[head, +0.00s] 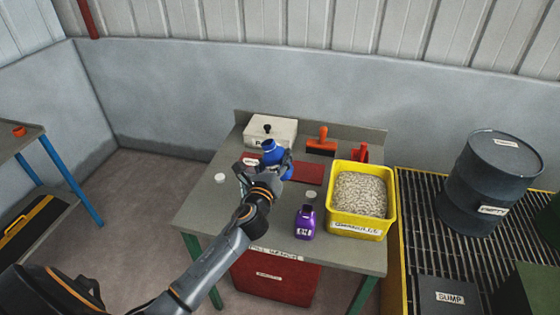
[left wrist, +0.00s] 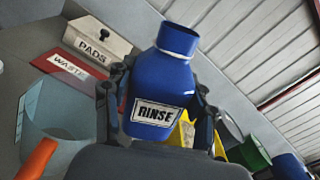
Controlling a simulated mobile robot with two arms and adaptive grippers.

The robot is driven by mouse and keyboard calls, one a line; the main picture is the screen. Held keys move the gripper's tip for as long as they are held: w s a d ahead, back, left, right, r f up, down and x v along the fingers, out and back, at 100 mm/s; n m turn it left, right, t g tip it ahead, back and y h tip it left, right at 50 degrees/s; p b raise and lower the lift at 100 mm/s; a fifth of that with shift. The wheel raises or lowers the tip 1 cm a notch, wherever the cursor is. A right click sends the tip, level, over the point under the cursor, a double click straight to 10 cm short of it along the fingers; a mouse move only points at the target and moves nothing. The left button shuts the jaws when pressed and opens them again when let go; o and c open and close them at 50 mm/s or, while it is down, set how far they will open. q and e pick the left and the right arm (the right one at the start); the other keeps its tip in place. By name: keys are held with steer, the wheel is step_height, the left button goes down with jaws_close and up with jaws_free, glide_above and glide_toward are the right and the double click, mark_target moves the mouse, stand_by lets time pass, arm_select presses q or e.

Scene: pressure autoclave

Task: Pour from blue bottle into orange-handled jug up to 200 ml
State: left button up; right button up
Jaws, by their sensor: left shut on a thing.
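My left gripper (head: 267,165) is shut on the blue bottle (head: 270,147), held above the table. In the left wrist view the bottle (left wrist: 162,88) carries a RINSE label, and the fingers (left wrist: 160,125) close on its sides. In the head view it looks roughly upright. The orange-handled jug (left wrist: 52,118) shows in the left wrist view at the lower left, clear-walled, with its orange handle towards the camera. It is beside the gripper, apart from the bottle. In the head view I cannot make out the jug; my gripper and arm may hide it. My right gripper is not in view.
The table (head: 205,205) holds a white PADS box (head: 283,129), a red WASTE tray (head: 311,172), an orange tool (head: 322,143), a purple bottle (head: 305,225) and a yellow granule bin (head: 358,226). A dark drum (head: 490,180) stands right on a grating.

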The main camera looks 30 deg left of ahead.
arm_select(q)
steer(key=n, duration=0.2)
steer(key=d+n+b, duration=0.1)
steer(key=n, duration=0.1)
steer(key=shift+w+f, duration=0.15)
steer(key=shift+f, duration=0.05)
steer(key=n, duration=0.1)
steer(key=n+b, duration=0.1)
steer(key=shift+d+f+n, duration=0.2)
steer(key=shift+f+n, duration=0.1)
steer(key=shift+f+n+b, duration=0.3)
steer(key=shift+n+b, duration=0.3)
steer(key=shift+n, duration=0.5)
steer(key=shift+d+r, duration=0.1)
steer(key=shift+f+n+b, duration=0.35)
steer(key=shift+f+n, duration=0.1)
steer(key=shift+n, duration=0.45)
steer(key=shift+f+n+b, duration=0.3)
steer(key=shift+f+n, duration=0.15)
steer(key=shift+n, duration=0.45)
steer(key=shift+n, duration=0.4)
steer(key=shift+a, duration=0.2)
steer(key=shift+r+n, duration=0.1)
steer(key=shift+n, duration=0.2)
